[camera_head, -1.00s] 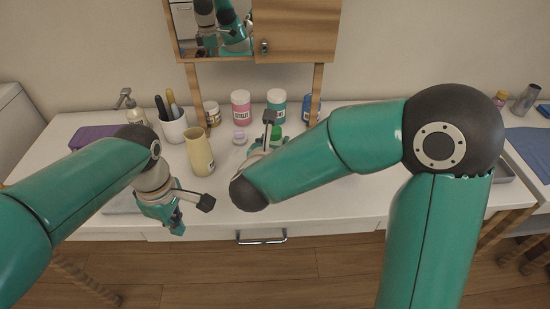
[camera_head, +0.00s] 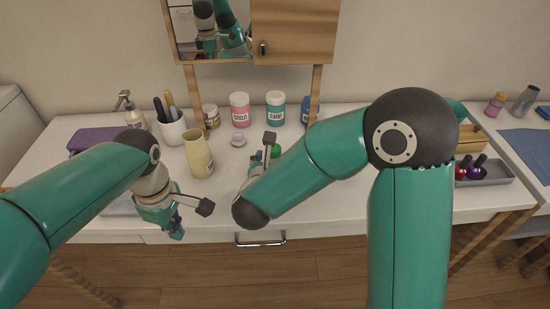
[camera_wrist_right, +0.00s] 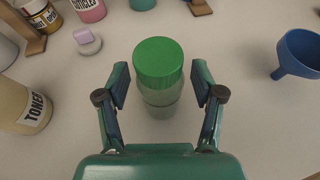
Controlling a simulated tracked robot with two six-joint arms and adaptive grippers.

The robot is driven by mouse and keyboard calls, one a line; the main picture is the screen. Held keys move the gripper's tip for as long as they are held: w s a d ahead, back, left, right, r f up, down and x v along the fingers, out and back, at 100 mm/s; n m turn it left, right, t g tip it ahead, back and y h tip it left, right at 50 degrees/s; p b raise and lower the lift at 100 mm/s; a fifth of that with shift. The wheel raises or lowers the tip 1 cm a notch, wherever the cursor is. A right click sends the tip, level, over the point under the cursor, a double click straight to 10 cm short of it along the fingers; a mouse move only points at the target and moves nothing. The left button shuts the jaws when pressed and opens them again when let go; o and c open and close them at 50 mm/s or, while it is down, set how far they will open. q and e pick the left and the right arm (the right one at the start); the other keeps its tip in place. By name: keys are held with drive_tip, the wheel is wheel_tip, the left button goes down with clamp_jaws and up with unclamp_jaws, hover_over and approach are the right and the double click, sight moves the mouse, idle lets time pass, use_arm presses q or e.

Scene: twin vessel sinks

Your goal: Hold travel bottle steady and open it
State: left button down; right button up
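The travel bottle is a clear bottle with a green cap. It stands upright in the right wrist view (camera_wrist_right: 158,75), and its cap shows beside my right forearm in the head view (camera_head: 276,151). My right gripper (camera_wrist_right: 160,88) is open, with one finger on each side of the bottle and visible gaps to both. In the head view my right arm hides most of that gripper. My left gripper (camera_head: 190,220) is open and empty near the counter's front edge, left of the bottle and apart from it.
Pink (camera_head: 240,107) and teal (camera_head: 275,108) jars stand behind. A blue funnel (camera_wrist_right: 298,55) is right of the bottle. A grey tray (camera_head: 490,178) holds small nail-polish-like bottles at right.

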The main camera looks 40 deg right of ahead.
drive_tip(key=v, duration=1.2)
drive_tip(key=shift+f, duration=0.1)
idle(0.5)
